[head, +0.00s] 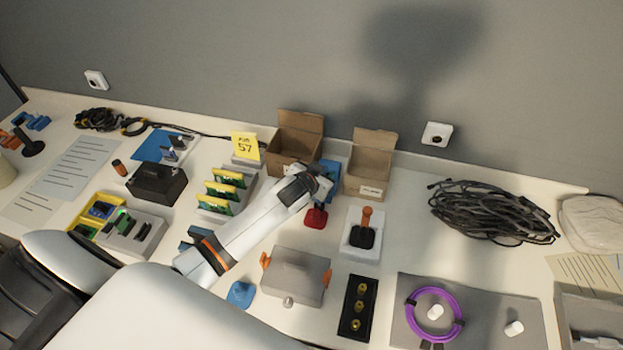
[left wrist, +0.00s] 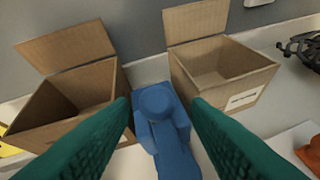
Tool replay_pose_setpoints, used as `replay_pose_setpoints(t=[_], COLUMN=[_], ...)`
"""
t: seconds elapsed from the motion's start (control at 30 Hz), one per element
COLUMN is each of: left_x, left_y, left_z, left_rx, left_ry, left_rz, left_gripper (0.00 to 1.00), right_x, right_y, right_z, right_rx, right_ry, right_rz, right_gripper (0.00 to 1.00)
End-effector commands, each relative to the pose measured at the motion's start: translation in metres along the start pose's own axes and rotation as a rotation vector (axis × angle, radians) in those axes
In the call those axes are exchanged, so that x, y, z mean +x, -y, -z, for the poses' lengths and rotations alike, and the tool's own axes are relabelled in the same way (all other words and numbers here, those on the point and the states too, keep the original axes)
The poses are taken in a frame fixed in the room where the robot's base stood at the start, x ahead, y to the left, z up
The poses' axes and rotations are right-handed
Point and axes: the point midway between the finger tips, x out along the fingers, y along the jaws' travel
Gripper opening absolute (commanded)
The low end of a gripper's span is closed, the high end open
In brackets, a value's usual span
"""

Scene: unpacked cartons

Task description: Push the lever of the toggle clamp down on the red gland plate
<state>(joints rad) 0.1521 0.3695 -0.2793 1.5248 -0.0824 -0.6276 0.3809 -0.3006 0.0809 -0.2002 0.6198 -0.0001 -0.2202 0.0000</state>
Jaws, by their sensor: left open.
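A small red piece (head: 316,217), which may be the red gland plate, lies just below my left gripper in the head view. The gripper partly covers it, and I cannot make out a clamp lever on it. My left gripper (head: 322,180) is open, its green fingers framing the lower left wrist view (left wrist: 160,140). A blue piece with a rounded top (left wrist: 160,105) shows between the fingers, beyond the tips; I cannot tell how near. Its blue plate also shows behind the gripper in the head view (head: 331,170). My right gripper is not in view.
Two open cartons (head: 285,155) (head: 368,180) stand behind the gripper. A white plate with an orange-topped dark lever (head: 364,232) is to the right. A grey lidded box (head: 297,275) and a blue piece (head: 240,294) lie in front. Black cable (head: 490,212) lies at right.

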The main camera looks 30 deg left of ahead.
Motion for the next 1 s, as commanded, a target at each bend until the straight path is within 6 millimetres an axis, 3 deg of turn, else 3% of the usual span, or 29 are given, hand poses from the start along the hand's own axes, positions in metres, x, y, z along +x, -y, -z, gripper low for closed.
replay_pose_setpoints(t=[0.3,0.5,0.9,1.0], left_x=[-0.062,-0.087,-0.096,-0.094], left_y=[0.0,0.0,0.0,0.0], left_z=[0.002,0.002,0.001,-0.003], left_rx=[0.002,0.002,0.002,0.018], left_ry=[-0.001,-0.002,-0.001,0.015], left_rz=[0.0,0.0,-0.001,-0.002], left_gripper=[0.43,0.43,0.43,0.29], right_x=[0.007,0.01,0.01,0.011], right_y=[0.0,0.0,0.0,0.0], right_z=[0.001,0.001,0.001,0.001], right_rx=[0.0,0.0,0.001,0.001], right_ry=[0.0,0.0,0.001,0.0], right_rz=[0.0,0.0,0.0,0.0], right_gripper=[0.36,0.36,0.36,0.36])
